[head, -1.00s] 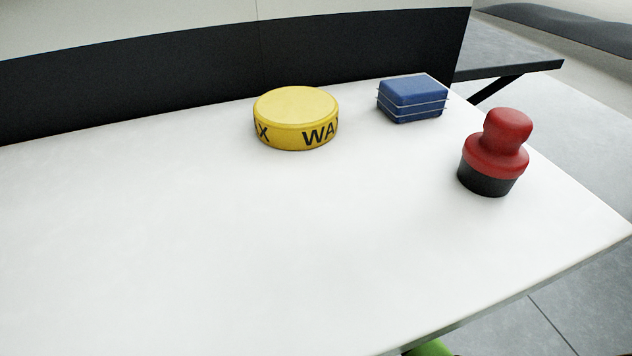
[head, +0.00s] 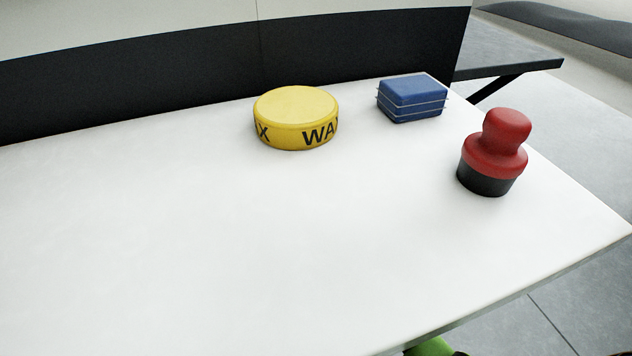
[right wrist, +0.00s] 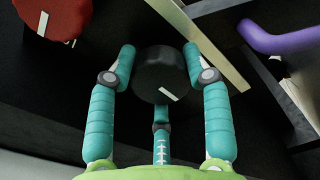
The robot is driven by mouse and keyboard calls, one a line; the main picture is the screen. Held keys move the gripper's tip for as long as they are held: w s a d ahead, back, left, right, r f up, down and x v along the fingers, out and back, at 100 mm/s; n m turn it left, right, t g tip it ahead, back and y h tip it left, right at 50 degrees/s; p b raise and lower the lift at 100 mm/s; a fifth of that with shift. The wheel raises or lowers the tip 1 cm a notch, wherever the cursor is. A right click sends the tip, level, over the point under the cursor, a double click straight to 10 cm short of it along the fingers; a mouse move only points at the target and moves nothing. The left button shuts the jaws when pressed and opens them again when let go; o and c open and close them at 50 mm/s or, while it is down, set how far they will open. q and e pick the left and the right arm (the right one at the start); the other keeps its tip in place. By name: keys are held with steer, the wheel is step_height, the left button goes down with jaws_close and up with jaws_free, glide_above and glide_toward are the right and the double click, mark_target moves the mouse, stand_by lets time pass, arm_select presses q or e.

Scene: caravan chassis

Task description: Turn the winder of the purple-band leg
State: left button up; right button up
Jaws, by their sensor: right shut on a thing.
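In the right wrist view, my right gripper (right wrist: 160,60) has its teal fingers shut on a black round knob (right wrist: 155,85) with a white mark on its face. Fingertips lie on the knob's left and right sides, and another finger shows below it. A purple curved bar (right wrist: 285,40) is at the upper right, apart from the fingers. I cannot tell how the knob joins the purple part. In the head view only a green part of my right arm (head: 430,347) shows at the bottom edge, below the table. My left gripper is not in view.
A red round knob (right wrist: 55,18) with a white mark is at the wrist view's upper left. A pale bar (right wrist: 205,40) runs close to the right fingertip. On the white table (head: 200,240) stand a yellow wax tin (head: 295,105), a blue block (head: 412,98) and a red-and-black handled tool (head: 495,155).

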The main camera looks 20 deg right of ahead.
steer(key=shift+r, duration=0.15)
steer(key=o, duration=1.2)
steer(key=shift+a, duration=0.1)
steer(key=shift+c, duration=0.2)
steer(key=shift+w, duration=0.1)
steer(key=s, duration=1.2)
steer(key=shift+d, duration=0.25)
